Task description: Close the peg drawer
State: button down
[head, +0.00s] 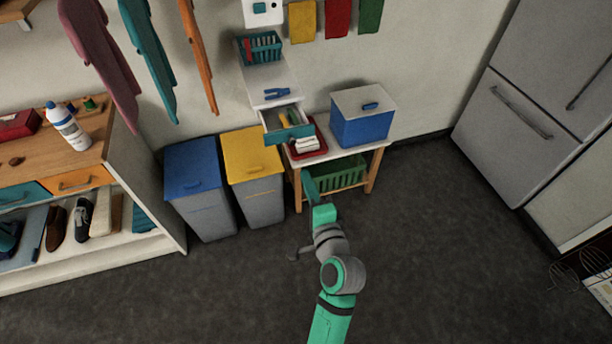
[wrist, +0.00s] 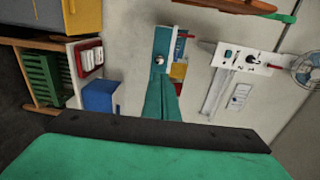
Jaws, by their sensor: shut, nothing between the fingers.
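The peg drawer (head: 289,135) has a teal front and stands pulled out below a white wall-mounted unit in the head view. A yellow item shows inside it. In the wrist view, a teal panel with a round metal knob, which looks like the drawer front (wrist: 161,42), is beyond my fingertips. My gripper (head: 307,176) is shut and empty. In the head view its tip appears below the drawer, in front of the small table. It also shows as teal fingers in the wrist view (wrist: 161,90). I cannot tell the exact gap to the drawer; no contact is visible.
A small table (head: 371,160) below the drawer carries a red tray (head: 320,150) and a blue box (head: 361,125) with a white lid. A green basket (head: 344,174) sits underneath. Blue (head: 197,165) and yellow (head: 250,152) lidded bins stand left.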

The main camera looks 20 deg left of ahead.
aim_at(293, 143)
jog(key=x, duration=1.1)
jog(key=shift+w+a+f, duration=0.1)
jog(key=shift+w+a, duration=0.15)
jog(key=shift+w, duration=0.1)
